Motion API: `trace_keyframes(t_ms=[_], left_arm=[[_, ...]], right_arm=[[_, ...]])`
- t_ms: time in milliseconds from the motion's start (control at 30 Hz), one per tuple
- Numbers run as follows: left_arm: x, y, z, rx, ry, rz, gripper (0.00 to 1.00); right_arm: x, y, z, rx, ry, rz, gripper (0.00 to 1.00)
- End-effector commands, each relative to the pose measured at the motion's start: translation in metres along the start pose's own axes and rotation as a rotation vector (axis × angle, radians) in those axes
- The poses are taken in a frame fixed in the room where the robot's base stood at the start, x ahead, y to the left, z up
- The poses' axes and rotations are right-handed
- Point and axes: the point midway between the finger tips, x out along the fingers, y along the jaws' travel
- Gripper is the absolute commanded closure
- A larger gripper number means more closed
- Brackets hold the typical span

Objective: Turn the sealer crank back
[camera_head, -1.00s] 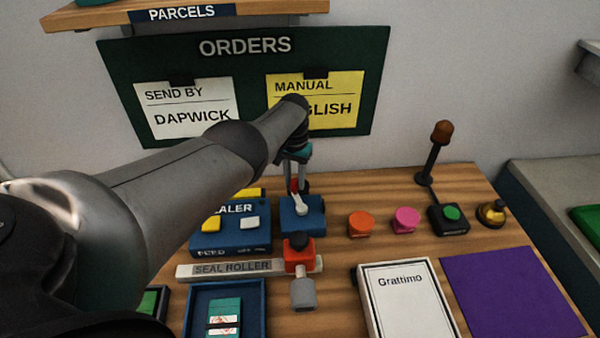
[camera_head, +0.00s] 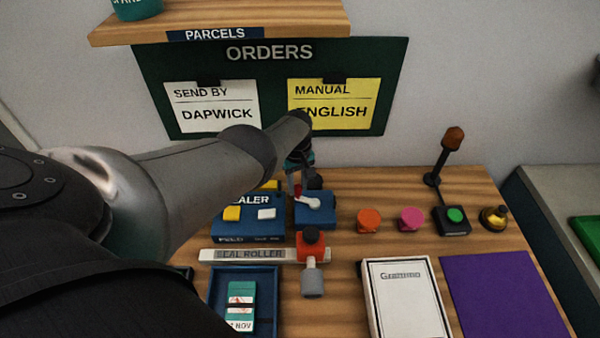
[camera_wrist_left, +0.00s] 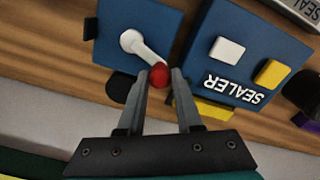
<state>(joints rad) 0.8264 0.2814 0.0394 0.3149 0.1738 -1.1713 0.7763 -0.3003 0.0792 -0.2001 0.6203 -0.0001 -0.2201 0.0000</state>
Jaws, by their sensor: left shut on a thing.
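The sealer crank is a white lever (camera_head: 308,202) on a blue block (camera_head: 316,216), right of the blue sealer box (camera_head: 247,226). In the left wrist view the white lever (camera_wrist_left: 147,50) runs from its round hub to a red knob (camera_wrist_left: 159,74). My left gripper (camera_wrist_left: 160,80) has its two fingers on either side of the red knob and is shut on it. In the head view my left gripper (camera_head: 296,186) comes down over the crank from behind, and my arm hides part of the sealer box. My right gripper is not in view.
Orange (camera_head: 369,219) and pink (camera_head: 411,219) buttons stand to the right.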

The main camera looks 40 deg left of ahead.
Motion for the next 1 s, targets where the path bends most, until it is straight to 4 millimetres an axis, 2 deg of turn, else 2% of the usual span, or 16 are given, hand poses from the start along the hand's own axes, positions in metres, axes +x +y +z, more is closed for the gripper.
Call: trace_keyframes(t_ms=[100,500,1000], left_arm=[[-0.003,-0.004,0.004,-0.097,0.000,-0.002,1.00],[-0.001,-0.010,0.013,-0.318,0.001,-0.001,1.00],[0.000,-0.011,0.015,-0.369,0.000,-0.001,1.00]], right_arm=[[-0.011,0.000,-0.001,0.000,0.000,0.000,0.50],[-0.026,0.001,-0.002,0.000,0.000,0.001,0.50],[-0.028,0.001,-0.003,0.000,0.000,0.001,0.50]])
